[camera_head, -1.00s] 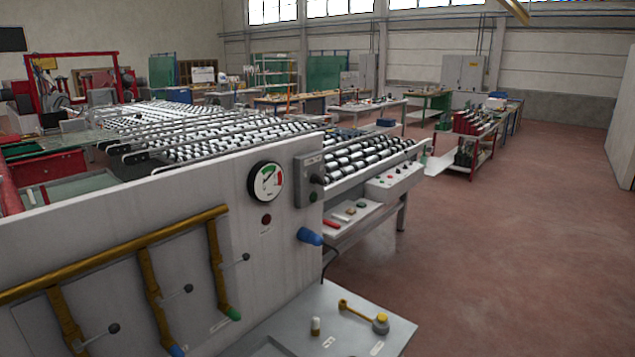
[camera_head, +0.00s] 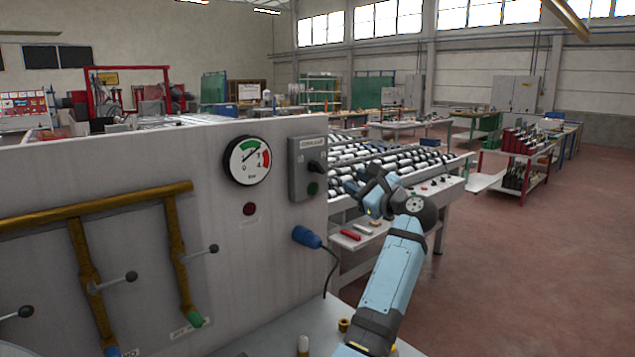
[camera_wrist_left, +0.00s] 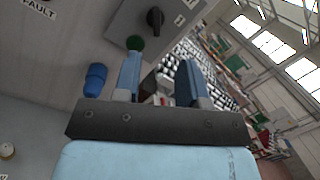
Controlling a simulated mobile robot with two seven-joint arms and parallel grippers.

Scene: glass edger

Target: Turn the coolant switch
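The coolant switch is a grey box (camera_head: 300,178) on the upright panel, with a black rotary knob (camera_head: 317,167) and a green button (camera_head: 313,189) below it. In the left wrist view the knob (camera_wrist_left: 156,20) and green button (camera_wrist_left: 135,43) are at the top, beyond the fingertips. My left gripper (camera_head: 358,186) is just right of the box in the head view, apart from the knob. In the left wrist view its two blue fingers (camera_wrist_left: 160,72) are spread with nothing between them. My right gripper is not in view.
A blue plug (camera_head: 307,237) with a cable sticks out below the box. A pressure gauge (camera_head: 247,161) and red lamp (camera_head: 249,209) are to its left, with yellow pipes (camera_head: 90,207) and lever valves further left. A roller conveyor (camera_head: 400,163) stands behind my arm. Floor at right is clear.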

